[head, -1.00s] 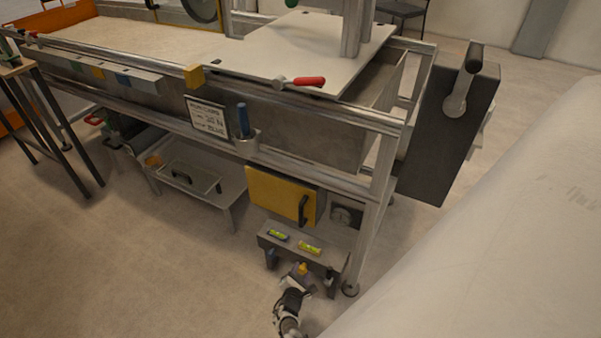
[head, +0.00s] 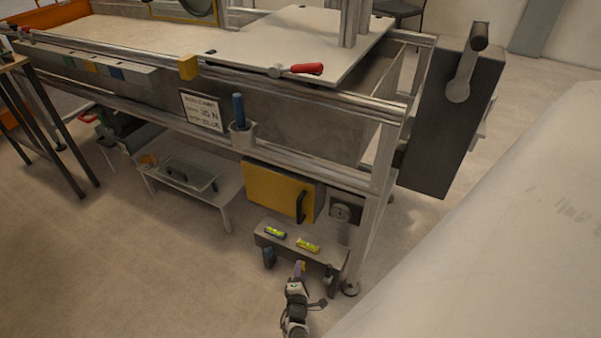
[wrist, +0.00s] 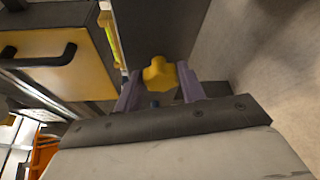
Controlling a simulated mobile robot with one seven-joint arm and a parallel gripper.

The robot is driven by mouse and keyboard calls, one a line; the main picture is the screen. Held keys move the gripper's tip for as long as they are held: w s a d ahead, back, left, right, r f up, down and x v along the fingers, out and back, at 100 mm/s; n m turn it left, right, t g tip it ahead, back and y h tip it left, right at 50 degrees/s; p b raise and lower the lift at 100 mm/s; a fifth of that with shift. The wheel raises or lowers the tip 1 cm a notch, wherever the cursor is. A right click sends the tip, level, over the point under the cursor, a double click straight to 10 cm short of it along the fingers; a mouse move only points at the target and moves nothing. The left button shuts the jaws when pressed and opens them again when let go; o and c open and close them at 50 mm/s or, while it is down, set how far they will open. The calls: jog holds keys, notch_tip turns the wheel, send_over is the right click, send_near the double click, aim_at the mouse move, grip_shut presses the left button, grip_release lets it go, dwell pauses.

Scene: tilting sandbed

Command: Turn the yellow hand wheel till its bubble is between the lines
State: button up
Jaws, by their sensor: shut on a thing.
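The yellow hand wheel (wrist: 158,74) is a lobed knob on the front of the grey bracket (head: 285,238). My gripper (wrist: 160,88) is shut on it, with a purple finger on either side. In the head view my gripper (head: 300,269) covers most of the wheel. A yellow-ended bubble level (head: 308,244) lies on top of the bracket above the wheel; a blue-ended level (head: 275,232) lies to its left. Both vials are green, but the bubbles are too small to place against the lines. A vial also shows edge-on in the wrist view (wrist: 110,42).
A blue hand wheel (head: 268,257) is left of my gripper and a dark knob (head: 330,276) is right of it. A yellow cabinet (head: 275,191) with a black handle and a table leg (head: 370,235) stand close behind. The floor at front left is clear.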

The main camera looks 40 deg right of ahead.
dwell(0.5)
jog(key=o, duration=0.9)
jog(key=shift+o, duration=0.2)
